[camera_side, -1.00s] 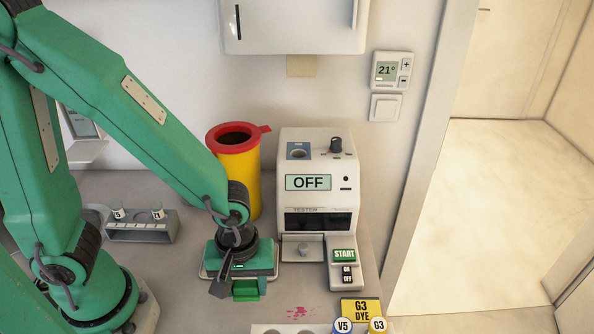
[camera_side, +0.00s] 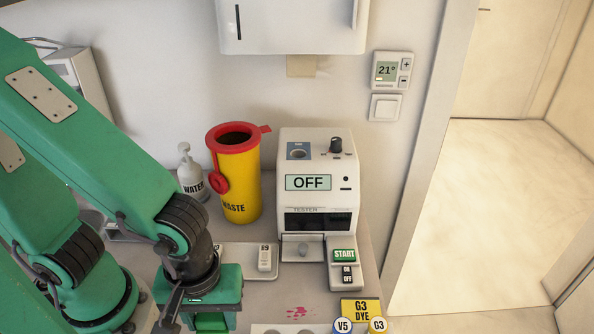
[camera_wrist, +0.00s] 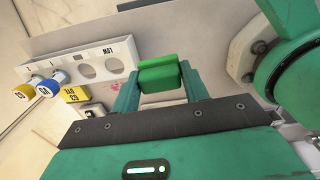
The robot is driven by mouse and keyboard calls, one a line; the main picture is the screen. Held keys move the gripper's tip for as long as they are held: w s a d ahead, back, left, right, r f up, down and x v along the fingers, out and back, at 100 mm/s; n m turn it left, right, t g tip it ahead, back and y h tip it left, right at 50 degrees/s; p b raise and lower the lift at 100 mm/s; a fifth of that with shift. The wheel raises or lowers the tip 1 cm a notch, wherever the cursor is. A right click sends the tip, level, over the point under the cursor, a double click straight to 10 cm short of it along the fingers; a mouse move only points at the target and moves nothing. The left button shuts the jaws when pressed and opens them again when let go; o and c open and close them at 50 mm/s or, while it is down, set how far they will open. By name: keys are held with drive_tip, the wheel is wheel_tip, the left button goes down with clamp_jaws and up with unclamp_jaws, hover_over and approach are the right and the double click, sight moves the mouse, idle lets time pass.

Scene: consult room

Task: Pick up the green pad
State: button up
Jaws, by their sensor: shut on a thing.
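The green pad (camera_wrist: 160,73) sits between the two green fingers of my gripper (camera_wrist: 160,88) in the wrist view, and the fingers are shut on it. In the side view my gripper (camera_side: 208,318) is at the lower left, left of the tester, with the green pad (camera_side: 211,322) just showing below its body. Most of the fingers are hidden there by my own wrist.
The white tester (camera_side: 318,180) reads OFF. A pale tray (camera_side: 237,257) holds a small white item (camera_side: 265,258). The yellow waste bin (camera_side: 238,180) and water bottle (camera_side: 191,172) stand behind. Dye bottles (camera_side: 377,325) and a pink stain (camera_side: 297,313) are at the front.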

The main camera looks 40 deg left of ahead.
drive_tip(key=shift+s+d+r, duration=0.1)
drive_tip(key=shift+s, duration=0.05)
idle(0.4)
drive_tip(key=o, duration=0.3)
drive_tip(key=shift+c, duration=1.1)
drive_tip(key=shift+w+d+m, duration=0.2)
drive_tip(key=shift+w+m, duration=0.4)
drive_tip(key=shift+w, duration=0.3)
drive_tip(key=w+f+m, duration=0.3)
drive_tip(key=w+m, duration=0.4)
drive_tip(key=w, duration=0.4)
drive_tip(key=shift+w+m, duration=0.4)
